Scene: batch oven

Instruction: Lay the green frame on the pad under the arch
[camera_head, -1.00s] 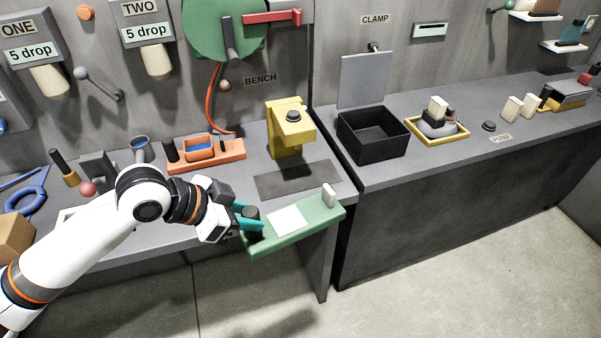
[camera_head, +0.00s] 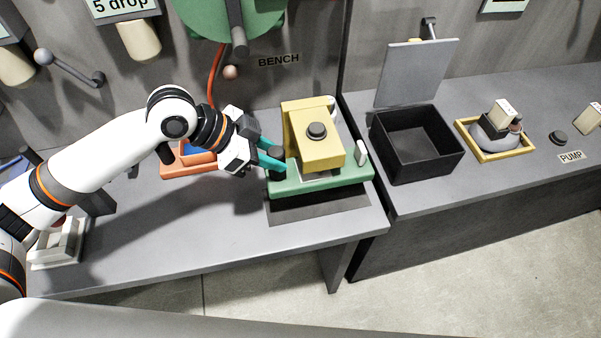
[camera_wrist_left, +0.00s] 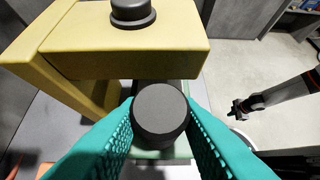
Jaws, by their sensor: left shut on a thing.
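My left gripper (camera_head: 274,162) is shut on the black knob (camera_wrist_left: 160,112) at the left end of the green frame (camera_head: 318,188). The frame carries a pale sheet and a white upright peg (camera_head: 361,152) at its right end. Its middle lies under the overhanging head of the yellow arch (camera_head: 315,150), which hides part of it. The dark pad (camera_head: 325,207) shows in front of the frame; I cannot tell whether they touch. In the left wrist view, the arch (camera_wrist_left: 120,50) is just beyond the teal fingers. A dark gripper, apparently my right one (camera_wrist_left: 240,108), shows there, small.
A black open bin (camera_head: 415,150) with a raised lid stands right of the arch. An orange tray (camera_head: 190,160) is behind my left gripper. A yellow tray (camera_head: 490,150) holds a grey item farther right. The bench front (camera_head: 215,240) is clear.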

